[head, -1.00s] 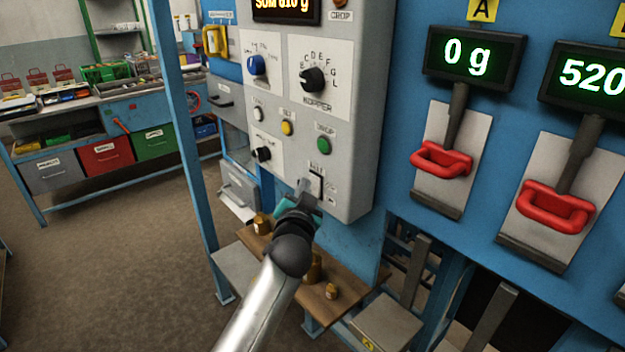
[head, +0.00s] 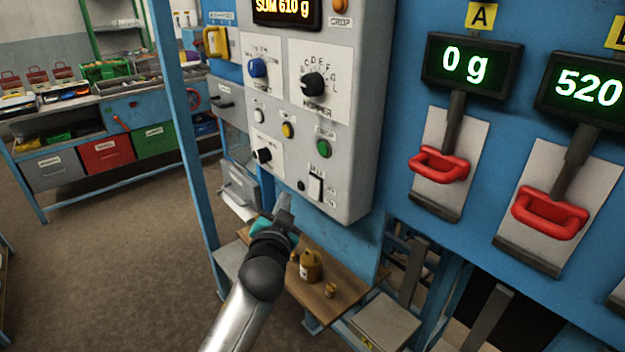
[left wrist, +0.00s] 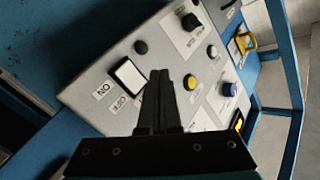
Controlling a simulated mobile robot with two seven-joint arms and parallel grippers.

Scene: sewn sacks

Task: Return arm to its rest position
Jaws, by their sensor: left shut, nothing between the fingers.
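My left gripper (head: 283,207) is shut and empty in the head view, below the lower left corner of the grey control panel (head: 355,120). It appears apart from the panel. In the left wrist view its closed dark fingers (left wrist: 160,100) stand in front of the panel face, beside the switch (left wrist: 129,76) labelled ON. In the head view that switch (head: 316,186) shows uncovered to the right of the gripper. My right gripper is not in view.
A wooden shelf (head: 345,284) with brass weights (head: 311,265) lies below and behind my left gripper. A blue post (head: 183,130) stands to its left. Red handles (head: 438,164) hang under the displays at right. Open floor (head: 110,260) lies at left.

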